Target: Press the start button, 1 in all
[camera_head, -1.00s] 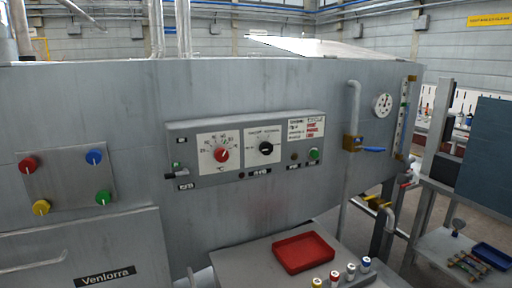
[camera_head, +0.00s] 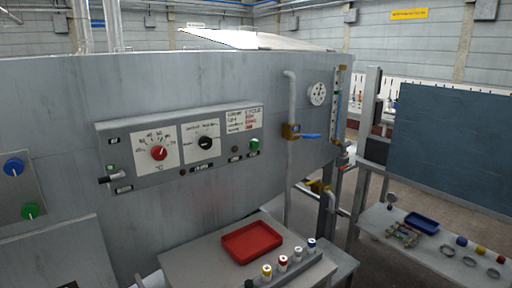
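A grey control panel (camera_head: 222,163) is fixed to the front of a large grey machine. It carries a red knob (camera_head: 158,153) on a white dial, a black knob (camera_head: 205,142) on a second dial, and a green button (camera_head: 254,144) at its right end. A small dark button (camera_head: 235,149) sits just left of the green one. The labels are too small to read, so I cannot tell which is marked start. Neither of my grippers is in view.
A grey table below the panel holds a red tray (camera_head: 252,253) and a rack of several colour-capped vials. A pipe with a blue-handled valve (camera_head: 310,136) stands right of the panel. Another table at right holds a blue tray (camera_head: 421,229) below a dark blue board (camera_head: 450,146).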

